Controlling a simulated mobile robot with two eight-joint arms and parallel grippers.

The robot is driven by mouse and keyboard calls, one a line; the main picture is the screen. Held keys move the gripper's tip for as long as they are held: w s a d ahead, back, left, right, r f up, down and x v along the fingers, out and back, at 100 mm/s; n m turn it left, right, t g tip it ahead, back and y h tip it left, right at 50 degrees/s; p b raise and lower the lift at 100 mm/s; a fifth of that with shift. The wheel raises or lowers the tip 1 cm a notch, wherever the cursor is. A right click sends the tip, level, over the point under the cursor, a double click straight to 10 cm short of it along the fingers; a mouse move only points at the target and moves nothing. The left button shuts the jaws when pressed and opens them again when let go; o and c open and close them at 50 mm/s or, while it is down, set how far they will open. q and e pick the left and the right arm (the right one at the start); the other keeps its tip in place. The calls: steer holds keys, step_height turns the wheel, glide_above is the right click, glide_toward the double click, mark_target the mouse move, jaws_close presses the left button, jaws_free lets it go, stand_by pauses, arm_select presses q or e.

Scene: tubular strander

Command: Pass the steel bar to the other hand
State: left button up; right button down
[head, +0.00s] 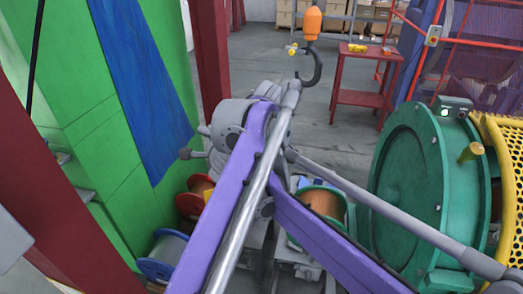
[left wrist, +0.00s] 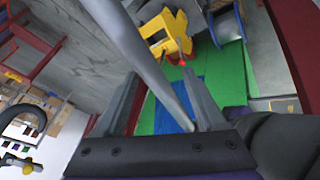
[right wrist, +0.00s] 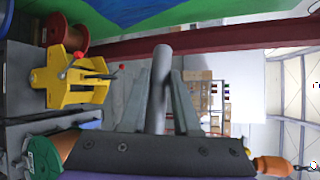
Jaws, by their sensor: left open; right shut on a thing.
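The steel bar (head: 241,225) is a long, shiny grey rod slanting up through the middle of the head view. My right gripper (head: 282,98) is shut on it near its upper end, though small and partly hidden there. In the right wrist view the bar (right wrist: 160,85) stands between the fingers of my right gripper (right wrist: 161,112), its round end sticking out beyond them. In the left wrist view the bar (left wrist: 148,62) crosses between the spread fingers of my left gripper (left wrist: 165,105), which is open. I cannot make out the left fingers in the head view.
A large green round machine housing (head: 410,190) with a yellow guard (head: 503,150) stands at the right. Wire spools (head: 322,203) lie low behind my arms. An orange hoist hook (head: 312,25) hangs behind. A red table (head: 362,97) stands farther back, with open floor around.

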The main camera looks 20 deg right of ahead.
arm_select(q)
jaws_close()
stand_by(0.3)
steer(key=shift+a+r, duration=0.1)
stand_by(0.9)
arm_select(e)
steer(key=c, duration=0.5)
jaws_free()
steer(key=shift+c, duration=0.2)
steer(key=shift+s, duration=0.1)
